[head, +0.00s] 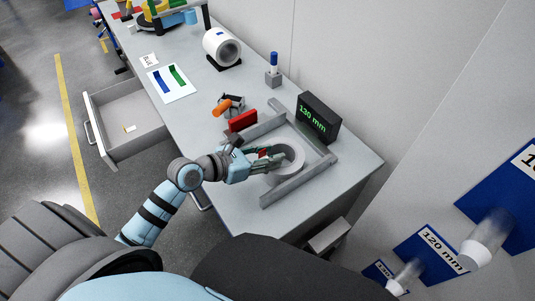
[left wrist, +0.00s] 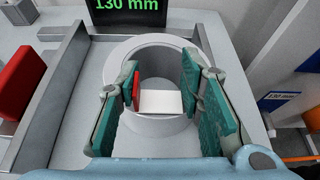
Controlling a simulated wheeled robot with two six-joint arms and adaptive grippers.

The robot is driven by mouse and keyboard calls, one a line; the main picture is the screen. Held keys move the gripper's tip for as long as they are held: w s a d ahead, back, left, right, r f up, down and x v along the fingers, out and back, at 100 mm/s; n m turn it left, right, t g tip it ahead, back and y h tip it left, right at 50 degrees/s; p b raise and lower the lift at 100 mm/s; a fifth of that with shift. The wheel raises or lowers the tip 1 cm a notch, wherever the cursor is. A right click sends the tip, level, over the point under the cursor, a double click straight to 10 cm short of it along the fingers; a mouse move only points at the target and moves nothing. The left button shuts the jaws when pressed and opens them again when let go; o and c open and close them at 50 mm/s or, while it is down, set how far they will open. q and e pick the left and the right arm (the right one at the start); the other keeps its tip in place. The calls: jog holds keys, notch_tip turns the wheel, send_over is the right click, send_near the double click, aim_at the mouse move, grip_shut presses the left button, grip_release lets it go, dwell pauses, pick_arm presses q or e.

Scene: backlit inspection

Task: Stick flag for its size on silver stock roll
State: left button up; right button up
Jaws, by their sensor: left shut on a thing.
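The silver stock roll (head: 294,151), a light grey ring, lies flat in a grey measuring frame (head: 312,177). It also shows in the left wrist view (left wrist: 157,48), with its hollow core facing up. My left gripper (head: 270,160) is at the roll's near side. In the left wrist view its green-padded fingers (left wrist: 160,95) hold a small flag with a white part (left wrist: 162,103) and a red part (left wrist: 136,88). The flag is in front of the roll's near wall; I cannot tell whether it touches. My right gripper is not in view.
A display (head: 316,118) reading 130 mm stands behind the frame. A red block (head: 243,121) and an orange-and-black item (head: 221,106) are beside it. Blue and green strips lie on a white sheet (head: 181,94). A drawer (head: 113,153) hangs open. Wall panels (head: 432,250) carry pegs.

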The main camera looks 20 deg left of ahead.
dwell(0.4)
pick_arm(q)
jog(key=shift+r+p, duration=0.15)
jog(key=shift+p, duration=0.15)
dwell(0.5)
dwell(0.5)
jog(key=shift+f, duration=0.25)
dwell(0.4)
jog(key=o, duration=0.8)
